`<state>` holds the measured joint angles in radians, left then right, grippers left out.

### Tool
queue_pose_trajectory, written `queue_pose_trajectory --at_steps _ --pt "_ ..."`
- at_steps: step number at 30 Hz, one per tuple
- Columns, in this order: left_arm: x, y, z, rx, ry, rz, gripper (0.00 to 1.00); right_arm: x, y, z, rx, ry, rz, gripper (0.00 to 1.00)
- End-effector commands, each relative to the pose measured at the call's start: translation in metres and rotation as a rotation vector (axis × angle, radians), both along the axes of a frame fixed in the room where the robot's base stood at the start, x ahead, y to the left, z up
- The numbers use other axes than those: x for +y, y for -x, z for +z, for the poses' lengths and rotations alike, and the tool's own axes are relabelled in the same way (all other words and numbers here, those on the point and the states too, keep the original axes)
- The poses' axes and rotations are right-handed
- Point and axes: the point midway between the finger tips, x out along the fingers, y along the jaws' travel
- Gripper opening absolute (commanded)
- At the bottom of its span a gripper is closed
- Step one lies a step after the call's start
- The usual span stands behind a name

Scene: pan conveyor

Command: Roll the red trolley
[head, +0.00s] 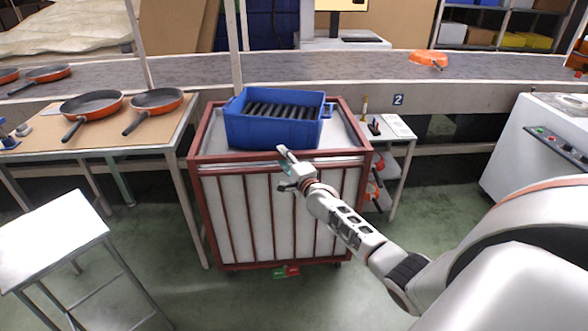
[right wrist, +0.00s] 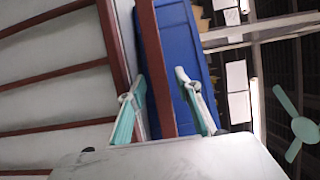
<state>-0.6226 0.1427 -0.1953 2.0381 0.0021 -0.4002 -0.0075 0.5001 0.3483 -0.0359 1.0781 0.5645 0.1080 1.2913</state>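The red trolley (head: 250,220), a red frame with pale panels and vertical red bars, stands in the middle of the head view. My right gripper (head: 285,169) is at the trolley's near upper edge, right of its middle. In the right wrist view the two fingers (right wrist: 160,108) stand apart, one on each side of a red rail (right wrist: 155,60) of the trolley. Gaps show between the rail and the fingers, so the gripper looks open around it. My left gripper is not in view.
A blue crate (head: 272,130) with dark handles showing sits on the trolley. A bench with two pans (head: 92,104) is to the left, a stool (head: 52,238) nearer. The conveyor (head: 380,67) runs behind, and a small shelf cart (head: 398,130) is close right.

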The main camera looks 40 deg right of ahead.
Motion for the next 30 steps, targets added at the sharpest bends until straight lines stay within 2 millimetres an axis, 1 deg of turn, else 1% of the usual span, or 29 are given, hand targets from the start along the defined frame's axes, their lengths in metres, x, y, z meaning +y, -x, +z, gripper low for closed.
queue_pose_trajectory --at_steps 1,9,15,18,21,30 --pt "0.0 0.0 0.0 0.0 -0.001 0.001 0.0 0.001 0.009 -0.001 0.001 0.0 -0.001 0.33" --pt "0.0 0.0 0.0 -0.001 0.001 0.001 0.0 0.008 0.054 -0.001 0.0 0.0 -0.001 0.33" --pt "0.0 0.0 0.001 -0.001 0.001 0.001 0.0 0.013 0.083 0.0 -0.001 -0.001 -0.001 0.33" --pt "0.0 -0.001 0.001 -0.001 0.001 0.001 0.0 0.014 0.093 0.001 -0.001 0.0 -0.001 0.33" --pt "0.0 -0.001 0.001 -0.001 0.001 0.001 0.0 0.014 0.097 0.002 -0.003 0.001 -0.002 0.33" --pt "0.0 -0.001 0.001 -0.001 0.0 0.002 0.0 0.014 0.099 0.002 -0.002 0.001 -0.002 0.33"
